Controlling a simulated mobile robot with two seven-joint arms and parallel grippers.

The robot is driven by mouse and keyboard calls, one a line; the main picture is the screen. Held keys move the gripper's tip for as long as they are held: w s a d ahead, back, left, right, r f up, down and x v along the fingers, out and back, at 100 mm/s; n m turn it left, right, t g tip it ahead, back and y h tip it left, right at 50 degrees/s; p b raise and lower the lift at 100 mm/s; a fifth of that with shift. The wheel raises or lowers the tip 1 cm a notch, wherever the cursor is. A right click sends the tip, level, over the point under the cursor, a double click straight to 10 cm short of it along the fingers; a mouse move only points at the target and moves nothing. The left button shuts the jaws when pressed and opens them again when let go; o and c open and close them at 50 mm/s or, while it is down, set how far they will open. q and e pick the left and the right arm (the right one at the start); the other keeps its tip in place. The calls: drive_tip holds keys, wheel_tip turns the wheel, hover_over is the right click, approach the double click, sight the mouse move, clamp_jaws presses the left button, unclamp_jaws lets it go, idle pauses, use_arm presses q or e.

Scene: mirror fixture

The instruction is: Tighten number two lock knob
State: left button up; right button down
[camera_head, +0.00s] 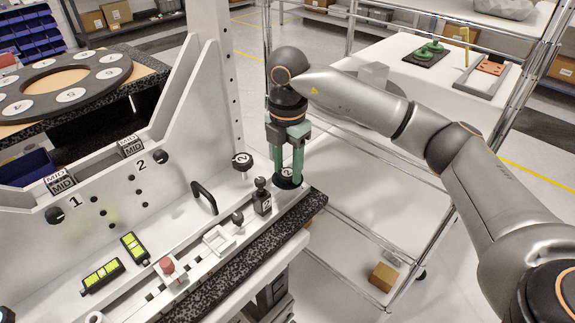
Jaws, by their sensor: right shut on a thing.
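My right gripper (288,152) points straight down at the right end of the white fixture (185,190). Its green fingers are shut on a black round lock knob (287,183) with a white label bearing a dark mark like a sideways 2. The fingers cover part of this knob. A second black knob with a similar label (242,160) sits to the left, free of the gripper. My left gripper is not in view.
A small black ball-topped lever (262,196), a black handle (203,196) and a red button (167,266) are on the fixture. A dark ring plate with numbered discs (62,82) lies at the left. A wire-frame shelf rack (345,190) stands behind at the right.

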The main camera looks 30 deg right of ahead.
sight(288, 173)
drive_tip(key=shift+c, duration=1.7)
unclamp_jaws()
wheel_tip(288, 173, up, 13)
drive_tip(key=shift+f+p, duration=0.2)
drive_tip(key=shift+p, duration=0.25)
